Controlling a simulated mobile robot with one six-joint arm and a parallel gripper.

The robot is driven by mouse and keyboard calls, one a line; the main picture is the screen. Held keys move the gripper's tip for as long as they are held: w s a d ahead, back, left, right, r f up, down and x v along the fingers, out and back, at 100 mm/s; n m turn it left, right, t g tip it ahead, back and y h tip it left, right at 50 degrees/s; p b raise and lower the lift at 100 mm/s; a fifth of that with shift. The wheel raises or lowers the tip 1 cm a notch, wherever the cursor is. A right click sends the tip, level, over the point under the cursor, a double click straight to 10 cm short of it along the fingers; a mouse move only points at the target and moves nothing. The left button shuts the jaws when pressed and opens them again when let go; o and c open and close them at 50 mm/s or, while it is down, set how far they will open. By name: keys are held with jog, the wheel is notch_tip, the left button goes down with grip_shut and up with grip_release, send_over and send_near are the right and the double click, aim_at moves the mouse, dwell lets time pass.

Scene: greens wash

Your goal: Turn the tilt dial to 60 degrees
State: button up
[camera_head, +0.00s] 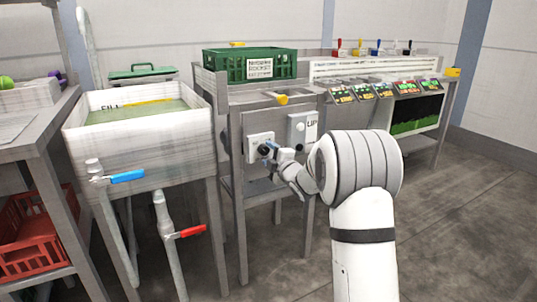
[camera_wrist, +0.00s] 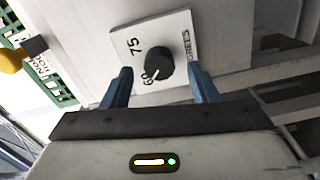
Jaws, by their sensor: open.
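The tilt dial is a black round knob (camera_wrist: 160,62) on a white plate (camera_wrist: 183,25) marked 75 and 60, in the wrist view. A white pointer line on the knob points to the lower left, at or close to the 60 mark. My gripper (camera_wrist: 160,70) is open, with one blue finger on each side of the knob. Whether the fingers touch it I cannot tell, but gaps show on both sides. In the head view my gripper (camera_head: 268,150) is at the dial plate (camera_head: 253,139) on the stand's front panel and partly hides the knob.
A grey box marked UP (camera_head: 301,129) is right of the dial. A green crate (camera_head: 222,66) and a yellow-ended handle (camera_head: 283,98) are above. A white basin (camera_head: 140,138) with blue (camera_head: 127,176) and red (camera_head: 191,232) valve handles stands left. Floor at right is clear.

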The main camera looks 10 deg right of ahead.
jog(key=p+v, duration=0.1)
jog(key=v, duration=0.5)
jog(key=shift+s+p, duration=0.3)
jog(key=s+d+r+m+g+h+p, duration=0.1)
jog(key=s+r+m+g+h+p, duration=0.2)
jog(key=s+r+m+p, duration=0.5)
jog(key=s+d+r+m+g+h+p, duration=0.1)
jog(key=s+r+m+g+h+p, duration=0.35)
jog(key=r+p, duration=0.75)
jog(key=s+a+r+m+g+p, duration=0.1)
jog(key=s+r+p, duration=0.3)
jog(key=s, duration=0.5)
jog(key=s+a+r+m+g+y+p, duration=0.1)
jog(key=s+r+m+g+p, duration=0.2)
jog(key=s+r+p, duration=0.2)
jog(key=s+a+r+m+g+y+p, duration=0.1)
jog(key=s+a+r+m+g+p, duration=0.1)
jog(key=s+p, duration=0.7)
jog(key=s+r+m+g, duration=0.1)
jog(key=s+r, duration=0.1)
jog(key=s, duration=0.4)
jog(key=shift+r, duration=0.3)
jog(key=shift+s+a, duration=0.1)
jog(key=shift+s, duration=0.05)
jog(key=shift+c, duration=0.4)
